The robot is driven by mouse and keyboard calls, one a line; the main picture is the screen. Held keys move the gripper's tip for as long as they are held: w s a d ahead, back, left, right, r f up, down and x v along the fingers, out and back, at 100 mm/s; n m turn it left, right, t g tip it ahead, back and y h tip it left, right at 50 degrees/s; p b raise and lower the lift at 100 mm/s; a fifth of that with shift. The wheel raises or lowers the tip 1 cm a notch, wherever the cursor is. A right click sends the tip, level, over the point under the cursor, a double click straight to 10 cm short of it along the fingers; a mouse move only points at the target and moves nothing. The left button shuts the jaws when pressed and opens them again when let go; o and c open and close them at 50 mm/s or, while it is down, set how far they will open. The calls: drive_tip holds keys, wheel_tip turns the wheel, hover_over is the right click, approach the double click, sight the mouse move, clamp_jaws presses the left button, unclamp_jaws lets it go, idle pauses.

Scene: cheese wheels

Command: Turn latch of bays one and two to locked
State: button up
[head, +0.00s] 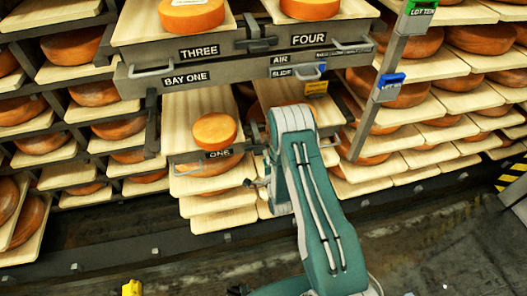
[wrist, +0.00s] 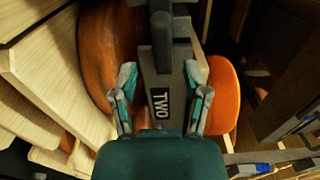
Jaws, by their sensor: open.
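The front rail marked BAY ONE (head: 235,72) runs across the rack in the head view. Below it, the board marked ONE (head: 188,128) carries an orange cheese wheel. In the head view my teal arm hides the bay two front and most of my gripper. I cannot tell either latch's position.
A grey post with a blue tag (head: 391,80) stands at the right. Cheese racks fill both sides. The floor in front is largely clear.

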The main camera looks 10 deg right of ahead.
drive_tip(key=s, duration=0.7)
drive_tip(key=shift+s, duration=0.3)
drive_tip(key=shift+d, duration=0.1)
drive_tip(key=w+r+n+g, duration=0.3)
drive_tip(key=w+r+n, duration=0.3)
drive_tip(key=r, duration=0.6)
wheel_tip(320, 180, up, 12)
drive_tip(key=s+f+n+g, duration=0.1)
drive_tip(key=s+n+g, duration=0.1)
drive_tip(key=n+g, duration=0.1)
drive_tip(key=s+a+r+n+g, duration=0.1)
drive_tip(key=s+r+n+g, duration=0.25)
drive_tip(key=s+r, duration=0.75)
drive_tip(key=s+r+n+g, duration=0.1)
drive_tip(key=s+r+n, duration=0.1)
drive_tip(key=s, duration=0.7)
drive_tip(key=s+r+n+g, duration=0.2)
drive_tip(key=s+n, duration=0.1)
drive_tip(key=s, duration=0.6)
drive_tip(key=shift+s+a+r+n, duration=0.25)
drive_tip(key=shift+s+a+n, duration=0.05)
drive_tip(key=shift+s+n, duration=0.05)
